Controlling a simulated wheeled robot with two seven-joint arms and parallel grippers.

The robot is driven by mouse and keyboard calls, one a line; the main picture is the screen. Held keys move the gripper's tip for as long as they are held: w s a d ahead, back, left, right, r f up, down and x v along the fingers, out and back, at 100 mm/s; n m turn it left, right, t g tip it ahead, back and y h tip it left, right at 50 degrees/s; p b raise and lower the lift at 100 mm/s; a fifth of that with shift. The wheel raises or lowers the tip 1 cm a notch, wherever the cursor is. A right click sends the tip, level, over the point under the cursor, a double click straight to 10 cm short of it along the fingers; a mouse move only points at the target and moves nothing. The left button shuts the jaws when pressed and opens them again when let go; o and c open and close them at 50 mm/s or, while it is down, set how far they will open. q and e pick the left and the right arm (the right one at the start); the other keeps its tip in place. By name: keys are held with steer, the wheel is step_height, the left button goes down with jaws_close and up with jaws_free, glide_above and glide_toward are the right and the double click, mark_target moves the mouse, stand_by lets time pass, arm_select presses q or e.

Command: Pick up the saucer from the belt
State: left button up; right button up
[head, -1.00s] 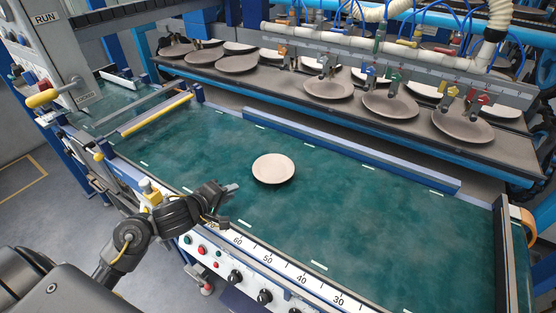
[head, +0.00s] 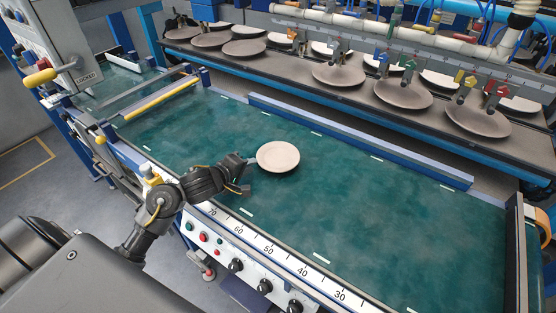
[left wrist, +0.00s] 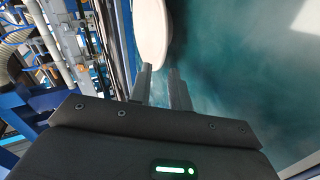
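The saucer (head: 278,156) is a round, pale pinkish-beige dish lying alone on the green belt (head: 330,215). My left gripper (head: 248,174) is low over the belt, just left of the saucer's near-left edge. In the left wrist view, the saucer's pale rim (left wrist: 152,35) is just beyond the fingertips, mostly ahead of the left finger. The two fingers of the left gripper (left wrist: 160,70) stand apart with a gap and nothing between them. Whether a fingertip touches the rim cannot be told. My right gripper is not in view.
A blue-grey rail (head: 360,142) runs along the belt's far side. Behind it, several similar plates (head: 400,92) sit on a dark conveyor under coloured nozzles. A white numbered scale (head: 290,265) and control knobs line the near edge. The belt right of the saucer is clear.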

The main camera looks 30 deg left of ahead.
mark_target(259, 163)
arm_select(q)
steer(key=b+x, duration=0.1)
steer(key=x, duration=0.4)
steer(key=shift+f, duration=0.15)
steer(key=shift+c, duration=0.5)
jaws_close()
